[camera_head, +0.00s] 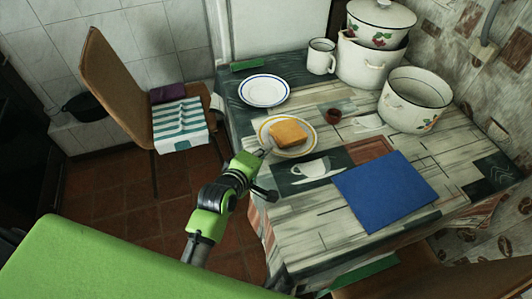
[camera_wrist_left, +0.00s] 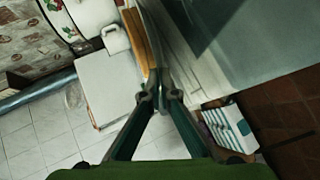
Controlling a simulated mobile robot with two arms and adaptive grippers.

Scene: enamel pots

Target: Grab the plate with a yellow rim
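The plate with a yellow rim (camera_head: 264,135) lies on the table with a slice of bread (camera_head: 288,133) on it. My left gripper (camera_head: 264,156) is at the plate's near-left edge. In the left wrist view its fingers (camera_wrist_left: 163,88) come together at the plate, seen nearly edge-on, and look closed on its rim. The bread also shows there as an orange-brown strip (camera_wrist_left: 136,36). The exact contact is small and dark. My right gripper is not in view.
A blue-rimmed plate (camera_head: 264,91) lies farther back. A white mug (camera_head: 321,57), stacked pots (camera_head: 364,68), an open pot (camera_head: 414,98) and a small brown cup (camera_head: 333,116) stand behind and right. A blue mat (camera_head: 386,190) lies at front right. A chair (camera_head: 112,80) stands left.

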